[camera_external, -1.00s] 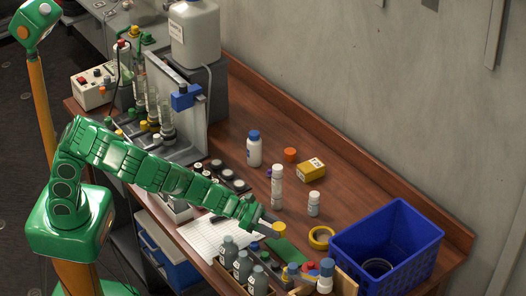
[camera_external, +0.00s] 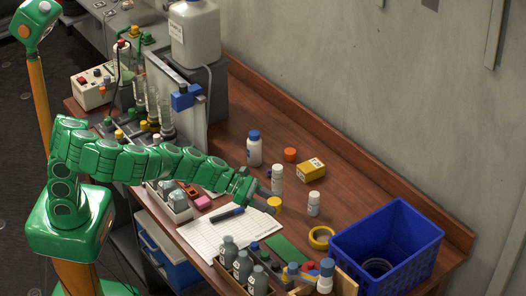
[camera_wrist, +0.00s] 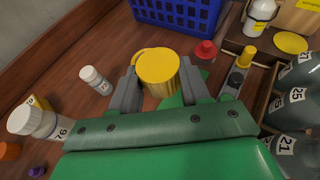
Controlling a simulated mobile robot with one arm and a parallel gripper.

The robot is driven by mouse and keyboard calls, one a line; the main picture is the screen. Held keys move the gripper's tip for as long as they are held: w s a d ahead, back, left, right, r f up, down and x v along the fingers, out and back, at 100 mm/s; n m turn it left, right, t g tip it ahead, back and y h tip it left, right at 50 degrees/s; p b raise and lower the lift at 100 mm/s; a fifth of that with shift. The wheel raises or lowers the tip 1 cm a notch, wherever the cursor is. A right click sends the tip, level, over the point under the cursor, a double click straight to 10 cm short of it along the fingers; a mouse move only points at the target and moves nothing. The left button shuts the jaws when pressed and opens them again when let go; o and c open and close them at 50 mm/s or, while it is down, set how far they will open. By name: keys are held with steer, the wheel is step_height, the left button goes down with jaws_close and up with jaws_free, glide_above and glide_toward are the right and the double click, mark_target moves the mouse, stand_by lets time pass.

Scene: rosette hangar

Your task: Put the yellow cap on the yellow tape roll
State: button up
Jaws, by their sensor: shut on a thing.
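My gripper (camera_external: 262,194) is shut on the yellow cap (camera_external: 274,204) and holds it above the table. The cap also shows in the wrist view (camera_wrist: 157,70), between the two grey fingers (camera_wrist: 158,88). The yellow tape roll (camera_external: 321,237) lies flat on the table, to the right of and nearer the front than the gripper, left of the blue crate. In the wrist view the tape roll (camera_wrist: 137,54) is mostly hidden behind the cap; only a bit of its yellow edge shows.
A blue crate (camera_external: 399,240) stands at the right end of the table. A small white bottle (camera_external: 313,203) and a tall white bottle (camera_external: 277,180) stand near the gripper. Several grey bottles (camera_external: 243,266) stand in a tray at the front. A green mat (camera_external: 287,248) lies flat nearby.

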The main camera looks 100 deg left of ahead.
steer(key=shift+s+a+r, duration=0.15)
steer(key=shift+r, duration=0.3)
steer(key=a+x, duration=0.1)
steer(key=x, duration=0.9)
glide_above(310, 238)
steer(key=f, duration=0.5)
steer(key=shift+s+f, duration=0.15)
steer(key=shift+s, duration=0.05)
steer(key=shift+w+f, duration=0.25)
steer(key=shift+f, duration=0.15)
steer(key=shift+d+f, duration=0.1)
steer(key=shift+f, duration=1.4)
steer(key=shift+f, duration=0.2)
